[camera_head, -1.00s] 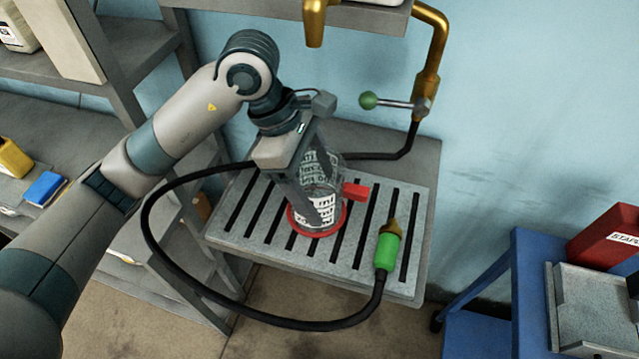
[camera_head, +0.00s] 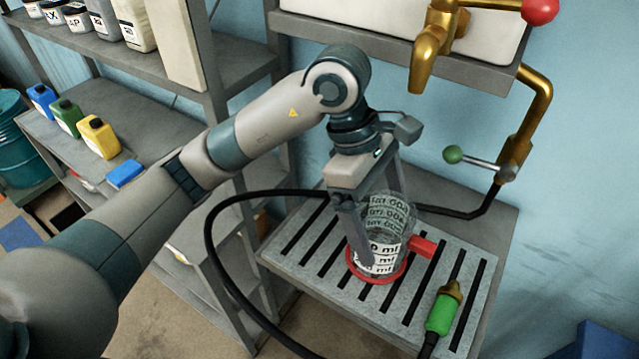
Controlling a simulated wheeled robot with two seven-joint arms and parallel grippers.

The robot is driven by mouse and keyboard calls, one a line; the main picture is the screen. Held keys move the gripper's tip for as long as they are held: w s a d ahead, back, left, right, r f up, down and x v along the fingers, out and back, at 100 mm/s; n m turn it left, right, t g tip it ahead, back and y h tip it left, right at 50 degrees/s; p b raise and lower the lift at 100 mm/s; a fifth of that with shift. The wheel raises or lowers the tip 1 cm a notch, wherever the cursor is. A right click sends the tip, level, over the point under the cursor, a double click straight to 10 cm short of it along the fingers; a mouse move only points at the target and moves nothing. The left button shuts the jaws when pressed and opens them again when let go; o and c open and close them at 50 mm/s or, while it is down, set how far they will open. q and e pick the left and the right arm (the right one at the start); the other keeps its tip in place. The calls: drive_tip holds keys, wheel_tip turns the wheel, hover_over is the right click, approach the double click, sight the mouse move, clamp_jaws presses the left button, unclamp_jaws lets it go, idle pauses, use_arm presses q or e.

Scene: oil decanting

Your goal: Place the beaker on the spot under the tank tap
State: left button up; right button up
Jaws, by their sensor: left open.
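The clear glass beaker (camera_head: 388,238) with printed markings stands upright on the slatted grey tray (camera_head: 310,268). Its base is within the red ring spot (camera_head: 355,272), and a red block (camera_head: 421,247) shows at its right side. My left gripper (camera_head: 385,225) is open, with its fingers pointing down around the beaker and the near finger in front of its left side. Part of the beaker is hidden by that finger. The brass tank tap (camera_head: 425,62) is above the tray, at the upper right. My right gripper is not in view.
A green nozzle (camera_head: 441,314) on a black hose (camera_head: 212,250) lies at the tray's right. A green-knobbed lever (camera_head: 454,154) sticks out from the brass pipe (camera_head: 530,110). Shelves with bottles and a blue box (camera_head: 125,174) stand at left.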

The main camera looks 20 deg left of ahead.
use_arm(q)
drive_tip(key=shift+w+a+r+b, duration=0.35)
drive_tip(key=shift+a+r+b, duration=0.4)
drive_tip(key=shift+a+r, duration=0.05)
drive_tip(key=w+a+b, duration=0.3)
drive_tip(key=a+b, duration=0.1)
drive_tip(key=a, duration=0.6)
drive_tip(key=shift+w+a+r, duration=0.15)
drive_tip(key=shift+a+r, duration=0.1)
drive_tip(key=shift+a, duration=0.1)
